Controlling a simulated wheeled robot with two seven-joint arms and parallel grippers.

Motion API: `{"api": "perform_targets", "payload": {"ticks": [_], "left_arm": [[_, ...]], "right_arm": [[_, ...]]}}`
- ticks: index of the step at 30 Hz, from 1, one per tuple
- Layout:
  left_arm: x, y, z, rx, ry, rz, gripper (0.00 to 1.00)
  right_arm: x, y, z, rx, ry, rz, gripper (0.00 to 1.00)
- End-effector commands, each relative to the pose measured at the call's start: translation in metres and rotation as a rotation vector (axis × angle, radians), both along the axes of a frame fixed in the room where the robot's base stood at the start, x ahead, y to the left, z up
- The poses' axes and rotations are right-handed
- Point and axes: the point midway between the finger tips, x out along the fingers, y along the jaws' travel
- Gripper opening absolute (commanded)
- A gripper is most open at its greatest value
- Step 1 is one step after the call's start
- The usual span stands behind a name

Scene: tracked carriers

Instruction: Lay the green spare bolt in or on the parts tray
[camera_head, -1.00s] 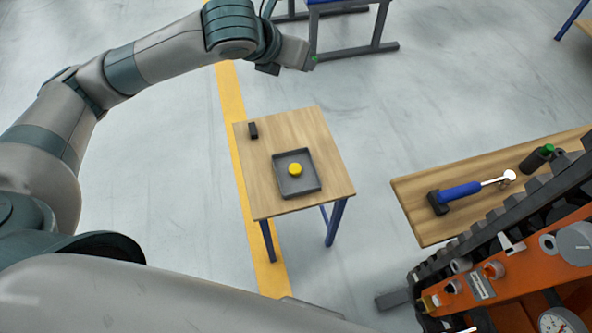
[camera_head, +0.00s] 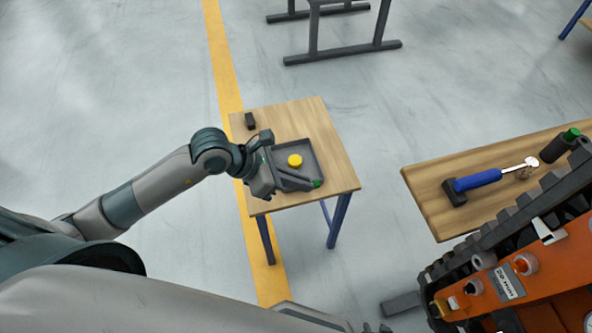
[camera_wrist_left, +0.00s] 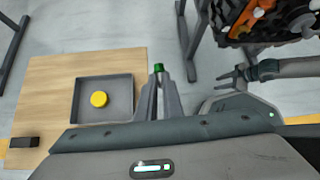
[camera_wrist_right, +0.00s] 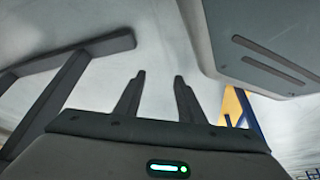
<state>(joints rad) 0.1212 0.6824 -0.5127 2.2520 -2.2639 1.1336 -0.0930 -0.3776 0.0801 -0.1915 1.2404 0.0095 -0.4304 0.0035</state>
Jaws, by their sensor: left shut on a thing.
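The green bolt (camera_head: 317,183) is held at the fingertips of my left gripper (camera_head: 309,184), which is shut on it. In the head view the bolt overlaps the near right corner of the grey parts tray (camera_head: 308,157). In the left wrist view the bolt (camera_wrist_left: 158,67) shows to the right of the tray (camera_wrist_left: 121,92), apart from it in the picture. The bolt's height above the tray is hard to tell. My right gripper (camera_wrist_right: 159,76) is open and empty, away from the table; it also shows in the left wrist view (camera_wrist_left: 239,76).
A yellow round piece (camera_head: 295,160) lies in the tray. A small black block (camera_head: 250,121) sits at the wooden table's (camera_head: 290,112) far left.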

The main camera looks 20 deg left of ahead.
Motion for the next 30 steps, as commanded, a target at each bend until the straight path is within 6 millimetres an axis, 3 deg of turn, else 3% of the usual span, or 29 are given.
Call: {"api": "perform_targets", "payload": {"ticks": [4, 18, 23, 30], "left_arm": [[-0.01, 0.002, -0.015, -0.001, 0.0, -0.022, 0.0], [-0.008, 0.004, -0.018, 0.002, -0.001, -0.026, 0.0], [0.004, 0.011, -0.026, 0.003, 0.0, -0.025, 0.0], [0.041, 0.031, -0.05, 0.003, 0.001, -0.022, 0.0]], "right_arm": [[0.007, 0.002, 0.001, 0.004, -0.012, -0.001, 0.36], [0.008, 0.002, 0.003, 0.005, -0.016, -0.001, 0.36], [0.009, 0.003, 0.004, 0.007, -0.024, 0.0, 0.36], [0.011, 0.006, 0.007, 0.013, -0.042, 0.0, 0.36]]}}
